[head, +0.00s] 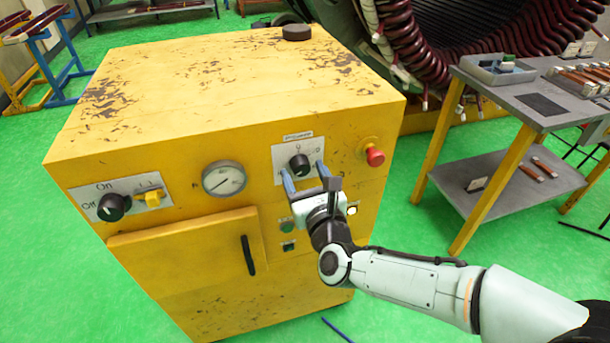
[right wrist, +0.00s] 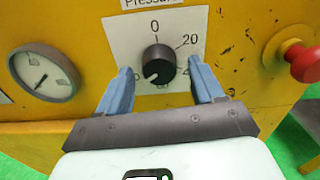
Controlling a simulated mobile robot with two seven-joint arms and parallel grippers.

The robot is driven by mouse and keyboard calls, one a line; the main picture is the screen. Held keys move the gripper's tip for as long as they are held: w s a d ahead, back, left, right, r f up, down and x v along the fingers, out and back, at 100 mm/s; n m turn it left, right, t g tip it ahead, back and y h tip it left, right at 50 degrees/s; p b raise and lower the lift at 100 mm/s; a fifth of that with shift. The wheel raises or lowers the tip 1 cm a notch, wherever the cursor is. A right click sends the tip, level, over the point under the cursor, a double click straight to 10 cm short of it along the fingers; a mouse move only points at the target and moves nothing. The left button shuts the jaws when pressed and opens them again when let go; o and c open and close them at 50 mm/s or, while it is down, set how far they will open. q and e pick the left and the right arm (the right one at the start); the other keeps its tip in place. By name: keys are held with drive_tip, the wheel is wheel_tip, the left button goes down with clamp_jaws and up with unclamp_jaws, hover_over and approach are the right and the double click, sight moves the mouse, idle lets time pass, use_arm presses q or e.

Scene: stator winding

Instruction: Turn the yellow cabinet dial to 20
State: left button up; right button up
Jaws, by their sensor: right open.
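The dial (head: 299,164) is a round black knob on a white plate on the front of the yellow cabinet (head: 230,95). In the right wrist view the knob (right wrist: 158,64) shows 0 above it and 20 at its upper right; lower marks are partly hidden. A small pale mark shows on the knob's lower left, seemingly its pointer, away from 20. My right gripper (head: 304,174) is open, its blue fingers on either side of the knob. In the right wrist view gaps show between knob and fingers (right wrist: 161,78). My left gripper is not in view.
A red button (head: 375,156) sits right of the dial plate, and a round gauge (head: 224,179) sits left. An on/off knob (head: 113,207) and yellow switch are further left. A grey table (head: 540,105) stands right of the cabinet, with green floor between.

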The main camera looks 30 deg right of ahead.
drive_tip(key=shift+c, duration=0.3)
drive_tip(key=c, duration=1)
